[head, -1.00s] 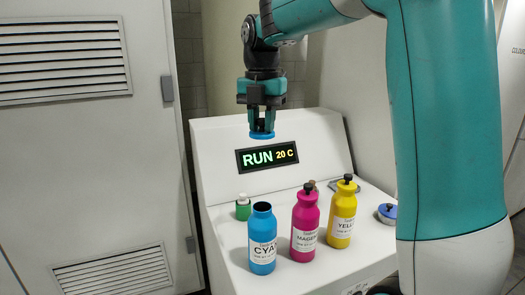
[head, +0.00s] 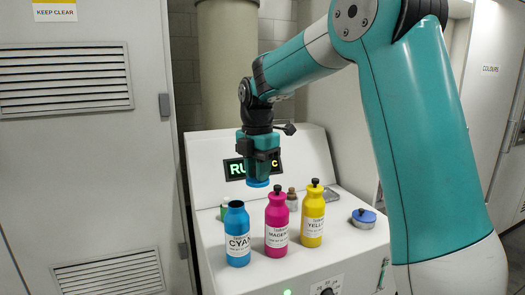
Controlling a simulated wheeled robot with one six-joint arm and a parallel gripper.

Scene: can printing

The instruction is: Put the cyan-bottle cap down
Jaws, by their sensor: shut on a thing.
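The blue cap (head: 258,183) is held in my gripper (head: 259,174), which is shut on it above the printer's white top, in front of the display. The cyan bottle (head: 237,236) stands upright and open, with a dark mouth, at the front left. The cap is above and to the right of this bottle, apart from it. The fingertips are largely hidden by the gripper body.
The magenta bottle (head: 277,226) and the yellow bottle (head: 313,217), both with black caps, stand right of the cyan bottle. A green-sided container (head: 224,211) is partly hidden behind it. A blue-lidded tin (head: 364,217) sits at the right. The display (head: 234,170) is partly covered by my gripper.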

